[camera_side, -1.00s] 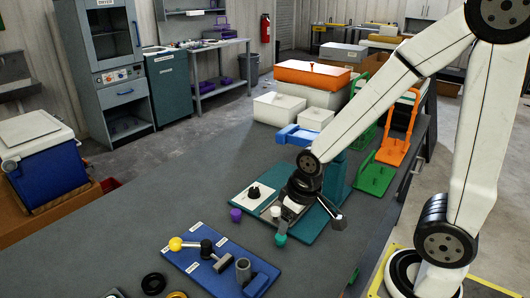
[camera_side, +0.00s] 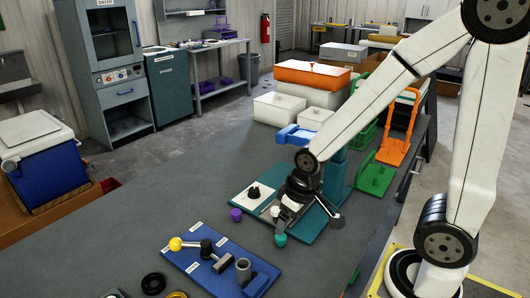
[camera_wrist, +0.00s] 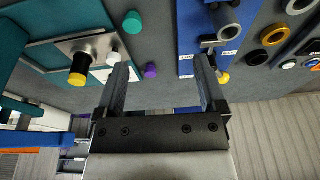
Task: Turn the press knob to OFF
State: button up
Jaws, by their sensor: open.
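A black knob (camera_side: 254,193) stands on a white panel (camera_side: 241,193) on the teal base board (camera_side: 305,238) in the side view; I take it to be the press knob. Its pointer setting is too small to read. My gripper (camera_side: 310,216) is low over the board, right of the knob and apart from it. In the wrist view my gripper (camera_wrist: 162,75) has its jaws wide apart with nothing held. A black cylinder with a yellow end (camera_wrist: 78,70) stands by a metal plate (camera_wrist: 100,43), left of the jaws; I cannot tell whether it is the knob.
White (camera_side: 275,211), purple (camera_side: 236,214) and teal (camera_side: 281,240) pegs stand near the gripper. A blue board (camera_side: 205,268) with a yellow-ball lever (camera_side: 176,243) lies in front. A blue press part (camera_side: 297,134) and green rack (camera_side: 374,179) stand behind.

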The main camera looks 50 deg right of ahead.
jog(key=w+d+m+g, duration=0.1)
jog(key=w+d+m, duration=0.3)
jog(key=w, duration=0.4)
jog(key=w+d+m, duration=0.3)
jog(key=w+m, duration=0.1)
jog(key=w, duration=0.3)
jog(key=m+g, duration=0.2)
jog(key=m, duration=0.5)
send_over(254, 189)
notch_tip(254, 189, down, 5)
jog(key=shift+s+a+f, duration=0.1)
jog(key=shift+f, duration=0.15)
jog(key=shift+f, duration=0.1)
jog(key=shift+f, duration=3.8)
grip_shut()
